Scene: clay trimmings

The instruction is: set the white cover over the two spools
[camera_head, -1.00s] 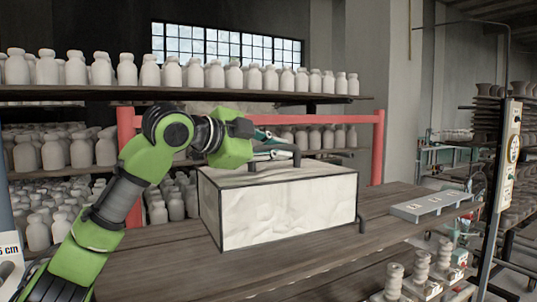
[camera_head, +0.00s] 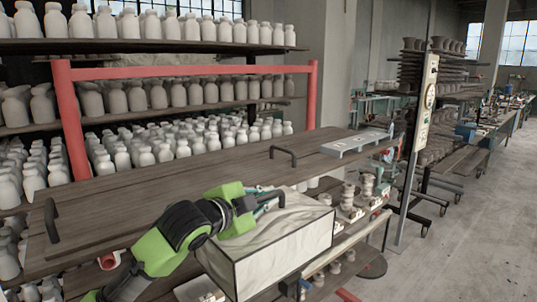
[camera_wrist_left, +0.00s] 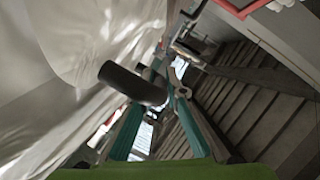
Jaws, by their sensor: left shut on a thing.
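The white cover (camera_head: 290,250) is a box with crumpled white faces and dark edges. It is held off the wooden table, in front of the table's near edge, at the lower middle of the head view. My left gripper (camera_head: 268,200) is at its top, shut on its handle. In the left wrist view the dark handle (camera_wrist_left: 130,82) crosses by the teal fingers, with the white cover (camera_wrist_left: 60,60) at left. Several pale stacked spools (camera_head: 348,196) stand right of the cover on a lower level; which two are meant I cannot tell. The cover hides part of that level.
The wooden table (camera_head: 150,205) is mostly bare, with dark handles (camera_head: 283,154) and a grey slotted tray (camera_head: 356,143) at its far end. A red frame (camera_head: 190,70) and shelves of white bottles stand behind. A grey post (camera_head: 410,175) rises at right, with open floor beyond.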

